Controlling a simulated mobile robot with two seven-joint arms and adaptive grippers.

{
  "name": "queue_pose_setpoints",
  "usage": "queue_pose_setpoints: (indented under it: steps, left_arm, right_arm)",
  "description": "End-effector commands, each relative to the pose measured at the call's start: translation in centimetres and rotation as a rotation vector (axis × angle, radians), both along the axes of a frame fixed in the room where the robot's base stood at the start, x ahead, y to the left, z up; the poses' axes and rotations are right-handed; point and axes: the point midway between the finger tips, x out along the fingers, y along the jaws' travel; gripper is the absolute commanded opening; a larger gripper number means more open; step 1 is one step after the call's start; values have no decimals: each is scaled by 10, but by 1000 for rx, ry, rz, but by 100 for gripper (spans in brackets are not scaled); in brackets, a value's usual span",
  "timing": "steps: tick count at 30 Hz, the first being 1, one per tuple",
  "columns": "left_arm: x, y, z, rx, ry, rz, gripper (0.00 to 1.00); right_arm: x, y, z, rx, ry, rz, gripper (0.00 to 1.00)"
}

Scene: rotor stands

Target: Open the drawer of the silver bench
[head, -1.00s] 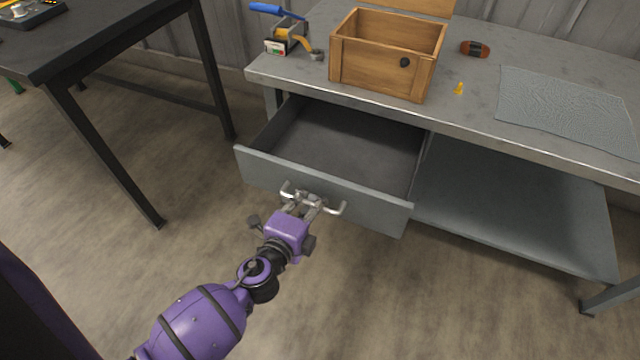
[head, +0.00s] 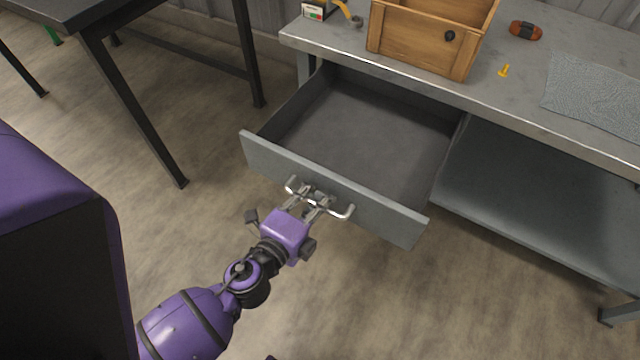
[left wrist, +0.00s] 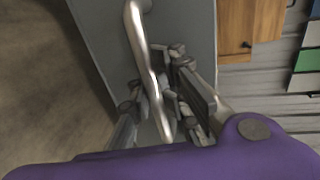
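The silver bench (head: 520,98) stands at the upper right in the head view. Its grey drawer (head: 383,216) is pulled well out, and its visible inside is empty. A silver bar handle (head: 345,213) is on the drawer front, and it crosses the left wrist view (left wrist: 142,45) too. My left gripper (head: 311,198) is at the middle of the handle, with its fingers on either side of the bar and closed on it. The fingers partly hide the handle's middle. My right gripper is not in view.
On the bench are a wooden box (head: 415,40), a brown and black object (head: 525,30), a small yellow piece (head: 503,71) and a grey mat (head: 600,95). A dark table (head: 90,18) stands at the left. The floor before the drawer is clear.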

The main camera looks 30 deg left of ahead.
Motion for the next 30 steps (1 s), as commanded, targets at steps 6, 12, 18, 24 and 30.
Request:
queue_pose_setpoints:
  steps: [6, 12, 18, 24, 30]
  left_arm:
    - [0, 0, 0, 0, 0, 0, 18]
    - [-2, 0, -1, -1, 3, 0, 18]
    - [-27, 2, 2, -3, 7, 5, 18]
    - [-70, 4, 11, -4, 7, 9, 18]
    - [-99, 5, 17, -2, 8, 7, 18]
  right_arm:
    - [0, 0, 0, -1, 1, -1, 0]
    - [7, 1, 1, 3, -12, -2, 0]
    - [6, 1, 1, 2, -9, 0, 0]
    - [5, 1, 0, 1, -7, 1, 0]
    - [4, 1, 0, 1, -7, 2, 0]
